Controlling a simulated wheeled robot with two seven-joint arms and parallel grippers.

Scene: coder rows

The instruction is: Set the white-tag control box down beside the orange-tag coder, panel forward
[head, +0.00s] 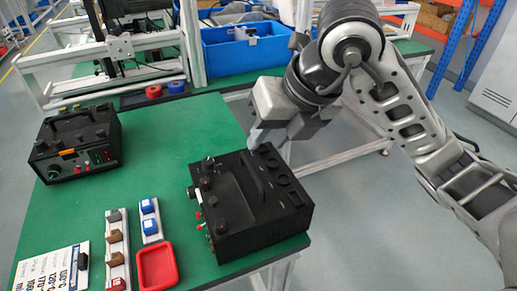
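A black control box (265,228) with knobs and small red and green parts on its left-facing panel is at the right edge of the green table. A small pale patch shows on that panel; I cannot read it as a tag. My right gripper (262,135) is at the box's far top edge, its fingers partly hidden by its own body. I cannot tell whether it grips the box or whether the box rests fully on the table. The orange-tag coder (75,143), a similar black box with a top handle, stands upright at the left. My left gripper is not in view.
The green table (160,140) is clear between the two boxes. In front lie a red tray (157,268), two strips with small blocks (117,245) (150,219) and a printed card (52,267). A blue bin (240,50) and red and blue round parts (154,91) are behind.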

